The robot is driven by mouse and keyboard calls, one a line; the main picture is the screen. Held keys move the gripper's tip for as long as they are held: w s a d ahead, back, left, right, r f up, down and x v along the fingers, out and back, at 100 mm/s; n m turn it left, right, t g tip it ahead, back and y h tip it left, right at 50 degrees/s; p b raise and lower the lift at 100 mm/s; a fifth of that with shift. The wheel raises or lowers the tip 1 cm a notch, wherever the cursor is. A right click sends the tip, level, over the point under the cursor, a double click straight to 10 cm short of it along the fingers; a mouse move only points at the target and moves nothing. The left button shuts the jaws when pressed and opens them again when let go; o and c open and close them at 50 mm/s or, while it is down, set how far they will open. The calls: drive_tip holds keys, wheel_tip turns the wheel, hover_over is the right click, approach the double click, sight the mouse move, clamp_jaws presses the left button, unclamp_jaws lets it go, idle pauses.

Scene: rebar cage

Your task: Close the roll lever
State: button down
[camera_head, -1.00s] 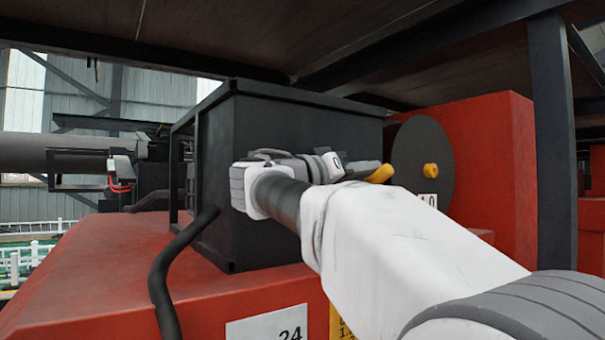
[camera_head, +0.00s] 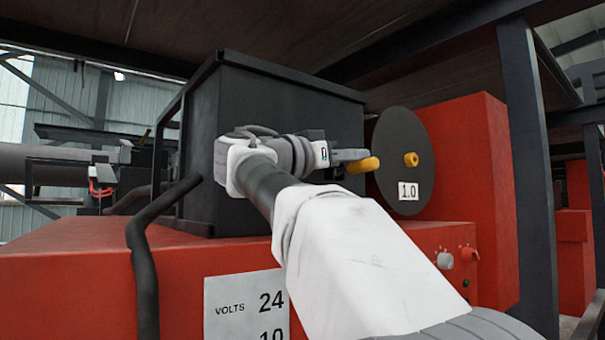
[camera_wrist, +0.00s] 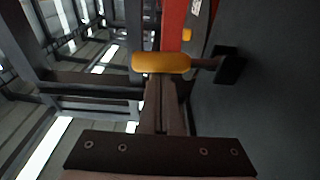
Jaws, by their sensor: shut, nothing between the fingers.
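The roll lever shows as a yellow handle (camera_head: 362,165) beside the dark box (camera_head: 290,130) in the head view. In the wrist view the yellow handle (camera_wrist: 160,63) lies crosswise on a short rod, which runs right to a black bracket (camera_wrist: 231,65) on a dark grey wall. My gripper (camera_head: 366,155) is shut and empty, its fingers reaching right to the handle. In the wrist view my gripper's tips (camera_wrist: 160,80) end right at the handle's near side. I cannot tell whether they touch it. The lever's rod and bracket are hidden in the head view.
A grey disc (camera_head: 393,140) with a yellow hub (camera_head: 411,160) and a "1.0" label stands right of the lever against a red block (camera_head: 465,200). A dark post (camera_head: 528,170) rises farther right. A bent black pipe (camera_head: 142,250) stands at left.

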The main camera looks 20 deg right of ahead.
wheel_tip(320, 180, down, 3)
drive_tip(key=m+g+b, duration=0.1)
drive_tip(key=m+b, duration=0.3)
drive_tip(key=shift+s+r, duration=0.1)
drive_tip(key=m+b, duration=0.1)
drive_tip(key=m, duration=0.2)
drive_tip(key=f+m+g+b, duration=0.1)
drive_tip(key=m, duration=0.2)
